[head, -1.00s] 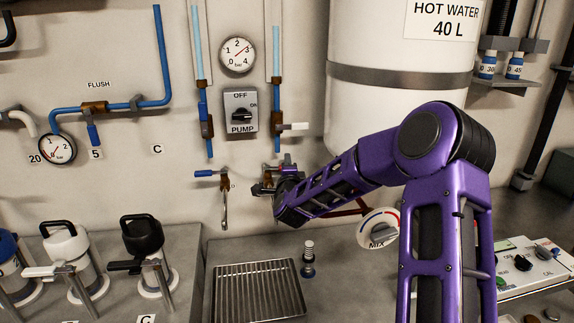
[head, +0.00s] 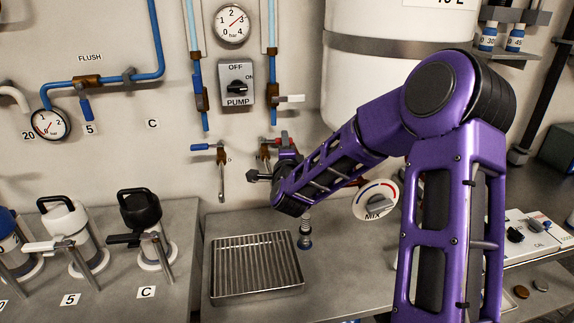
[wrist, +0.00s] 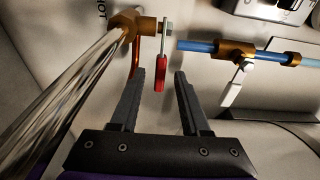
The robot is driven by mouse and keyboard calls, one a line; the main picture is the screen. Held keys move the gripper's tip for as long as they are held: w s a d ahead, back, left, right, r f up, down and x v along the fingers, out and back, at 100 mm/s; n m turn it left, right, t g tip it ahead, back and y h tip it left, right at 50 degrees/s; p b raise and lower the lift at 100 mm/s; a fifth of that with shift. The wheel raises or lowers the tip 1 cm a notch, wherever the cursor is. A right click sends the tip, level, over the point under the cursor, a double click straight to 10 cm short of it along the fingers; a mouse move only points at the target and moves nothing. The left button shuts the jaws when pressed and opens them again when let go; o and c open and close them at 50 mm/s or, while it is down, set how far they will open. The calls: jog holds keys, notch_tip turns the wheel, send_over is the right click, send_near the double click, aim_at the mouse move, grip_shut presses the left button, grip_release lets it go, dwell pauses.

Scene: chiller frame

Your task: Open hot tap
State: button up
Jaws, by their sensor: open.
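The hot tap has a red lever (head: 276,141) on a brass body at the wall, right of the blue-handled tap (head: 203,147). In the wrist view, the red lever (wrist: 160,75) hangs from the end of the brass body (wrist: 126,24), with part of the word "HOT" beside it. My gripper (head: 262,174) is just below the tap in the head view. In the wrist view my gripper (wrist: 161,74) is open, its fingers to either side of the lever's lower end. A gap shows on both sides; contact is not visible. Part of the tap is hidden by my gripper in the head view.
A blue pipe with a white-handled valve (wrist: 236,83) is right of my fingers. The white tank (head: 365,85) and MIX dial (head: 375,201) are right of the tap.

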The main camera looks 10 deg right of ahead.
jog(key=s+a, duration=0.1)
jog(key=s, duration=1)
jog(key=shift+s+a, duration=0.3)
jog(key=shift+s, duration=0.05)
jog(key=shift+w+a, duration=0.1)
jog(key=shift+w, duration=0.2)
jog(key=c, duration=0.4)
jog(key=w+a+n+y, duration=0.1)
jog(key=w+a, duration=0.1)
jog(key=w+a+r+n+y, duration=0.1)
jog(key=w+n, duration=0.1)
jog(key=shift+w+a+r+n+g+y, duration=0.15)
jog(key=shift+a+n+g+y, duration=0.15)
jog(key=shift+a+g+y, duration=0.1)
grip_shut()
jog(key=w+a+r+n+g+y, duration=0.25)
jog(key=w+n+g, duration=0.2)
jog(key=n, duration=0.25)
jog(key=d+r+n+g+h, duration=0.4)
jog(key=d+r+n+g, duration=0.15)
jog(key=d+n, duration=0.2)
jog(key=shift+t, duration=0.4)
jog(key=x, duration=0.9)
jog(key=shift+d+b, duration=0.3)
jog(key=shift+d, duration=0.1)
